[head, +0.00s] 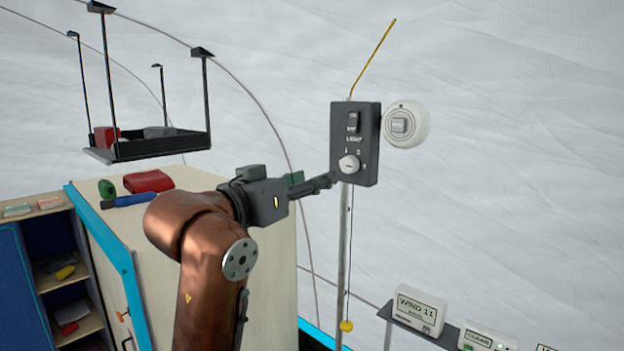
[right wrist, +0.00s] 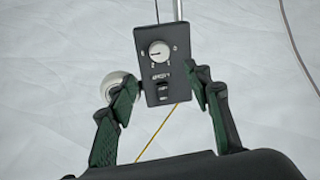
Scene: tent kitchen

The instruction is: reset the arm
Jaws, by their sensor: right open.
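My right arm (head: 205,235), copper-coloured, reaches up from the bottom of the head view. Its right gripper (head: 325,181) points right, close to a dark switch box (head: 370,150) on a thin pole. The box carries a rocker switch (head: 353,122) and a round white knob (head: 348,164). In the right wrist view, the right gripper (right wrist: 163,100) is open, with green-padded fingers spread on either side of the switch box (right wrist: 152,75). Its knob (right wrist: 159,50) shows between them, and nothing is held. I cannot tell the exact gap to the box. My left gripper is out of view.
A round white device (head: 407,125) is beside the box. A pull cord with a yellow ball (head: 347,326) hangs below. A cabinet (head: 270,240) stands behind my arm, with a hanging black tray (head: 165,148) above. Labelled boxes (head: 420,309) sit at lower right.

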